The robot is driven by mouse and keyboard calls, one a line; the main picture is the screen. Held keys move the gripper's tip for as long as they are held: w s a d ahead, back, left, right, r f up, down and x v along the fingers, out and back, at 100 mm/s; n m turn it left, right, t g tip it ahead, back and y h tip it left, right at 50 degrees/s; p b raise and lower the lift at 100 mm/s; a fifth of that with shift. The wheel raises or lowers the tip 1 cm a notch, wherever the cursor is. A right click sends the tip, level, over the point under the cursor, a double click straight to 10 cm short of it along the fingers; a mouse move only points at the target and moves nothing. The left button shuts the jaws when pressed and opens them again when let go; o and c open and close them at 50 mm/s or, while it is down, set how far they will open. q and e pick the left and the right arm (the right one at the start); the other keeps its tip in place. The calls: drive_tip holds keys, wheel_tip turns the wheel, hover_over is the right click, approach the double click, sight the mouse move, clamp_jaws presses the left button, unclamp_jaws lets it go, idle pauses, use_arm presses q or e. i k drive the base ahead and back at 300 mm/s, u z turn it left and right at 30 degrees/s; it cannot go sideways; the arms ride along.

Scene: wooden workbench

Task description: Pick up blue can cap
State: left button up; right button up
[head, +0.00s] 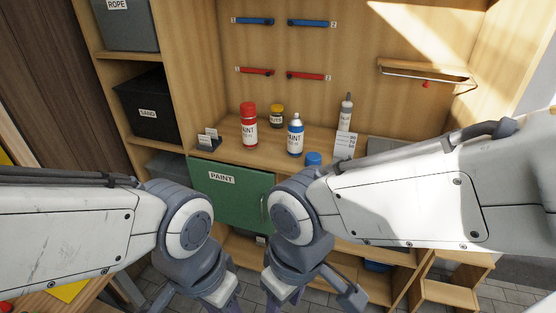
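The blue can cap (313,159) sits on the wooden bench top near its front edge, just right of the blue paint can (295,137). Its lower part is hidden behind my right arm. The blue can stands upright with its silver top bare. My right gripper (310,300) hangs low in front of the bench, below the cap and apart from it. My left gripper (227,299) hangs low in front of the green cabinet door. Both grippers are partly cut off by the bottom edge, and their fingertips do not show clearly. I see nothing held.
A small card holder (209,139) is at left. The green PAINT door (236,190) is below. Blue and red bars hang above.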

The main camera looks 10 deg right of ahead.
sight(311, 158)
drive_tip(key=u, duration=0.4)
drive_tip(key=i, duration=2.1)
drive_tip(key=z, duration=1.85)
